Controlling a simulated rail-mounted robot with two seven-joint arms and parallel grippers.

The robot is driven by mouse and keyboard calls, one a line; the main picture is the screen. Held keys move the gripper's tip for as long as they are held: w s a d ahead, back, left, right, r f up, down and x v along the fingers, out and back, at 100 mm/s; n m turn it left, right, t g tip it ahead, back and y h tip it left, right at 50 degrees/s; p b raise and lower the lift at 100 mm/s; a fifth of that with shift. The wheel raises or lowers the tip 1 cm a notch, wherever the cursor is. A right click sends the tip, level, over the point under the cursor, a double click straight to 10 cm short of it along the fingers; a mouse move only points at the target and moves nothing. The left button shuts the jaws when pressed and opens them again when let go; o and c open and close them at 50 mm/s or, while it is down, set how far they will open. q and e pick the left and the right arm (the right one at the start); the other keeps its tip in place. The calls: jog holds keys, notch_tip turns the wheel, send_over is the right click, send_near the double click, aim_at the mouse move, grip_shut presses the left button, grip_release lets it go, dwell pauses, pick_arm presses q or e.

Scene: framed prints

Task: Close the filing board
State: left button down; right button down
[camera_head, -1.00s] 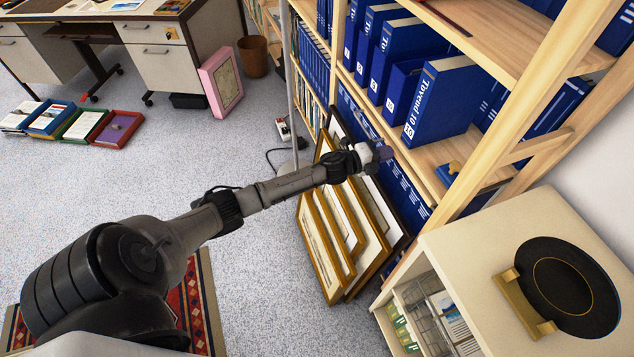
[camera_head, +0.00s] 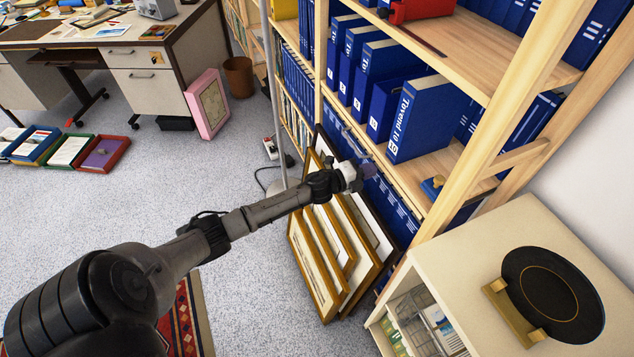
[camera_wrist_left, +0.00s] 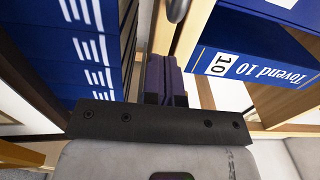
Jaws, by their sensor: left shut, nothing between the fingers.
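My left gripper (camera_head: 368,170) is shut with nothing between its purple fingers. It is at the front of the wooden bookcase, beside the edge of the shelf (camera_head: 425,172) that holds the blue "Tovend" binders. In the left wrist view the shut fingers (camera_wrist_left: 166,68) point toward a pale wooden board edge (camera_wrist_left: 162,30), with a rounded metal knob (camera_wrist_left: 177,8) close by. I cannot tell whether this board is the filing board, or whether the fingers touch it. Binder 10 (camera_head: 433,118) stands on the shelf; it also shows in the left wrist view (camera_wrist_left: 255,55). My right gripper is not in view.
Framed prints (camera_head: 335,262) lean against the bookcase below my left arm. A white cabinet (camera_head: 450,250) with a black disc (camera_head: 553,285) stands at the right. A floor lamp pole (camera_head: 271,90) and a desk (camera_head: 150,70) are at the left.

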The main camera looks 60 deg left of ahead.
pick_arm(q)
jog(key=s+a+p, duration=0.2)
jog(key=s, duration=1)
jog(key=shift+p, duration=0.4)
jog(key=shift+f, duration=0.1)
jog(key=shift+n, duration=0.3)
